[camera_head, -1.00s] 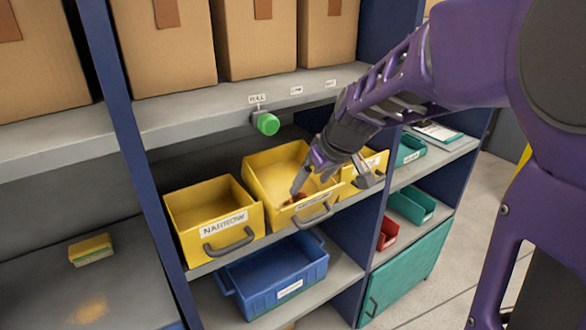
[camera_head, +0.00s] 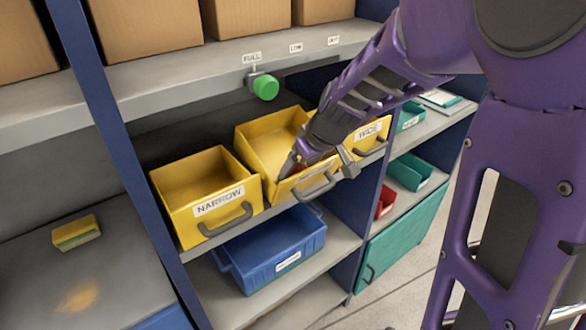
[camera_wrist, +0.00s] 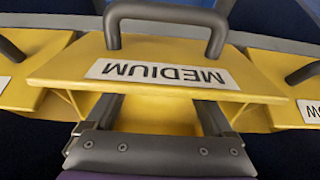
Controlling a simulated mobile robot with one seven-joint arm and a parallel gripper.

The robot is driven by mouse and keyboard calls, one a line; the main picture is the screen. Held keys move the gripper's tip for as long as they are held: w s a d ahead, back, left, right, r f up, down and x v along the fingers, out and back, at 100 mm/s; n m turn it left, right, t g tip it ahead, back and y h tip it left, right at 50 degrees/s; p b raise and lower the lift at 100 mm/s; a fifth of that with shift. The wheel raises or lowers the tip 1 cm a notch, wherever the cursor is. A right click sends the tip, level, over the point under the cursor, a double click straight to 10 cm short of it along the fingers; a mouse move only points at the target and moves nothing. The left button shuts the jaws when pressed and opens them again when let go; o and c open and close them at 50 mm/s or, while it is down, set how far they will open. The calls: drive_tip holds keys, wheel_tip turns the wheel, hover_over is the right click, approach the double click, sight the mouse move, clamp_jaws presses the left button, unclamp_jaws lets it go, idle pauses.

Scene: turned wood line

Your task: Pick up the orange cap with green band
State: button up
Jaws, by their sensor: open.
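The middle yellow bin (camera_head: 256,142) is labelled MEDIUM in the wrist view (camera_wrist: 165,72). A small orange-red patch (camera_head: 301,171) shows inside it near its front wall, mostly hidden by my gripper; I cannot make out a green band. My gripper (camera_head: 318,170) is open, pointing down at the front of this bin, one finger close beside the orange-red patch. In the wrist view both fingers pass behind the front panel, and their tips and any cap are hidden.
A yellow NARROW bin (camera_head: 203,189) stands to the left and a WIDE bin (camera_head: 369,133) to the right. A blue bin (camera_head: 272,250) sits below. A green knob (camera_head: 265,88) hangs under the upper shelf. A sponge (camera_head: 76,233) lies at left.

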drive_tip(key=shift+r, duration=0.1)
drive_tip(key=shift+c, duration=0.6)
clamp_jaws()
drive_tip(key=shift+r, duration=0.1)
drive_tip(key=shift+r+p, duration=0.6)
drive_tip(key=shift+r, duration=0.1)
drive_tip(key=shift+f+b, duration=0.15)
drive_tip(key=shift+b, duration=0.65)
